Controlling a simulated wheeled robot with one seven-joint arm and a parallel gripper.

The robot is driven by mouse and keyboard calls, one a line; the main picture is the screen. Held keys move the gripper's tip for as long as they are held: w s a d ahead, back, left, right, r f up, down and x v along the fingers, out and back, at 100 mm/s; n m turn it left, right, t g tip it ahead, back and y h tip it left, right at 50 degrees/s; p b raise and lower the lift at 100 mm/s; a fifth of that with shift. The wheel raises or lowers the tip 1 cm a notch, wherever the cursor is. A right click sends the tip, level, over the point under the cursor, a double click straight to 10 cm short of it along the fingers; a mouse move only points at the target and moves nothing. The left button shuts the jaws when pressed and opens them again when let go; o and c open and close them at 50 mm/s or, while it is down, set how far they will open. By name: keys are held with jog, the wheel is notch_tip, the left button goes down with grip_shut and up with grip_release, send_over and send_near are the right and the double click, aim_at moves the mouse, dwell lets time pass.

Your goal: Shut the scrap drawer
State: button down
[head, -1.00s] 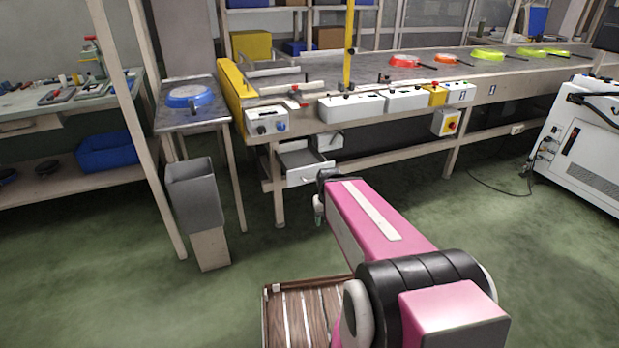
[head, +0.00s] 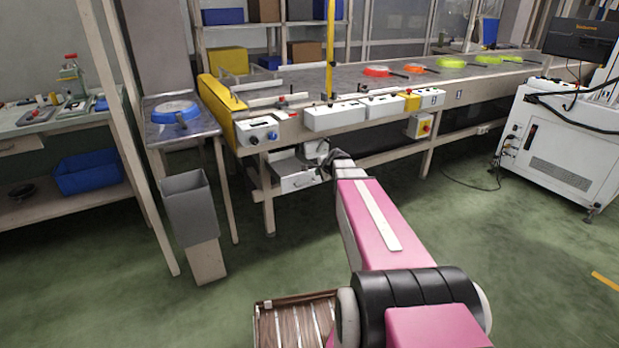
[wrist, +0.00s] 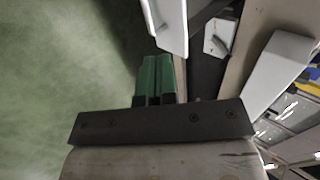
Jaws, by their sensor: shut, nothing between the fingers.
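The scrap drawer (head: 298,181) is a grey drawer with a white front under the left part of the conveyor bench. It stands partly open, with some of its inside showing above the front. In the wrist view its white front (wrist: 172,26) is at the top, with a handle on it. My gripper (head: 328,170) is at the right end of the drawer front in the head view, partly hidden by my arm. In the wrist view its green fingers (wrist: 159,62) are shut and empty, their tips close to the drawer front's edge. I cannot tell whether they touch it.
The conveyor bench (head: 348,118) has control boxes along its front edge, and its legs flank the drawer. A grey bin (head: 190,208) stands to the left. A white machine (head: 560,150) stands at the right.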

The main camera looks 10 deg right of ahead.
aim_at(305, 175)
jog(key=x, duration=0.4)
jog(key=w+r+x, duration=0.1)
jog(key=x, duration=0.7)
jog(key=shift+w+a+r, duration=0.15)
jog(key=shift+w+a, duration=0.05)
jog(key=shift+w, duration=0.15)
jog(key=shift+w+a, duration=0.1)
jog(key=shift+w, duration=0.15)
jog(key=shift+w, duration=0.1)
